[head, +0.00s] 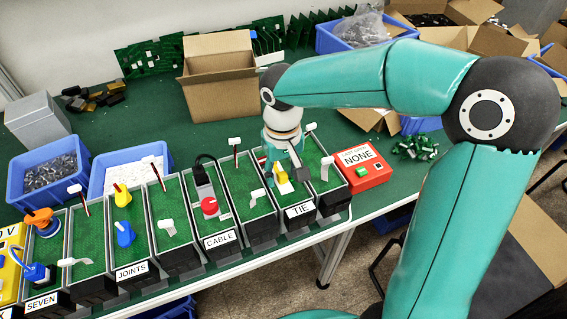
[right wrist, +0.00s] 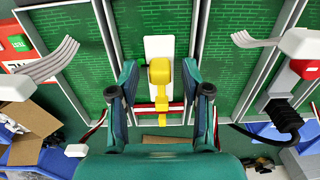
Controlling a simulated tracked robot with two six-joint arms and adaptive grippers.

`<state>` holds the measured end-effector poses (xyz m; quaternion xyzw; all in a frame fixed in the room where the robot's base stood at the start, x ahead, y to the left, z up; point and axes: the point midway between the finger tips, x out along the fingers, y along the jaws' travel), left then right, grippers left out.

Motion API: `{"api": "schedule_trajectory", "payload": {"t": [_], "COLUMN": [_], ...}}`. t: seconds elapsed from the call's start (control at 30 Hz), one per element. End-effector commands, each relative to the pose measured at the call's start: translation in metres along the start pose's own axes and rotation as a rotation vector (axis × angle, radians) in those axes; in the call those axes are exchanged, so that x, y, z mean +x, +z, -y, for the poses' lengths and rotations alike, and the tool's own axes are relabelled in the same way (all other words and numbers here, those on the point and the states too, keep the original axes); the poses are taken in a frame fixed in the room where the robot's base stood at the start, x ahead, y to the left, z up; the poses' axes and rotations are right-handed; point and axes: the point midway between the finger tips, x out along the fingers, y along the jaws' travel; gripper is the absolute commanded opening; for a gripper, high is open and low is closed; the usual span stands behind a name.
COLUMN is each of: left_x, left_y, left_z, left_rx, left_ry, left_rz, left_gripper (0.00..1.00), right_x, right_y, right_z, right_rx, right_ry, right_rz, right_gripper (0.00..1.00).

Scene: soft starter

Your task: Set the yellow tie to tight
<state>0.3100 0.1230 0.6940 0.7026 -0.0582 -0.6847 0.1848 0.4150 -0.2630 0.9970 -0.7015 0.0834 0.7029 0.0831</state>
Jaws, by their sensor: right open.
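The yellow tie (head: 281,178) sits in the green tray labelled TIE (head: 299,210). In the right wrist view the yellow tie (right wrist: 160,74) lies on a white plate (right wrist: 158,47), with a red-and-white strip near its lower end. My right gripper (head: 282,163) is over that tray, partly hiding the tie in the head view. In the right wrist view my right gripper (right wrist: 160,97) is open, with one finger on each side of the tie's lower end and a gap on both sides. My left gripper is not in view.
A red box reading NONE (head: 362,166) stands right of the trays. The CABLE tray (head: 220,239) and several others run left, with upright posts and white levers. Blue bins (head: 47,168) and a cardboard box (head: 219,75) stand behind.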

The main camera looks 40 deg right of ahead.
Motion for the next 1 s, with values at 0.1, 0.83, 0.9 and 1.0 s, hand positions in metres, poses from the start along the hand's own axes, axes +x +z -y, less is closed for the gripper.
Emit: {"api": "schedule_trajectory", "payload": {"t": [0.1, 0.83, 0.9, 1.0], "left_x": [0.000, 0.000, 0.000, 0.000], "left_y": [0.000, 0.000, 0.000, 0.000], "left_z": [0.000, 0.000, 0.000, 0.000], "left_rx": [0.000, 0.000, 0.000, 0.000], "left_ry": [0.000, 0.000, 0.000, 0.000], "left_rz": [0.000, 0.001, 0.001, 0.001], "left_gripper": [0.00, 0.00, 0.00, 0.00], "right_x": [-0.009, -0.117, -0.118, -0.118], "right_y": [-0.001, 0.000, 0.000, 0.000], "right_z": [0.000, 0.000, 0.000, 0.000], "right_rx": [0.001, 0.000, 0.000, 0.000], "right_ry": [-0.001, -0.001, 0.000, 0.000], "right_rz": [-0.003, 0.000, 0.001, 0.001], "right_gripper": [0.48, 0.48, 0.48, 0.48]}}
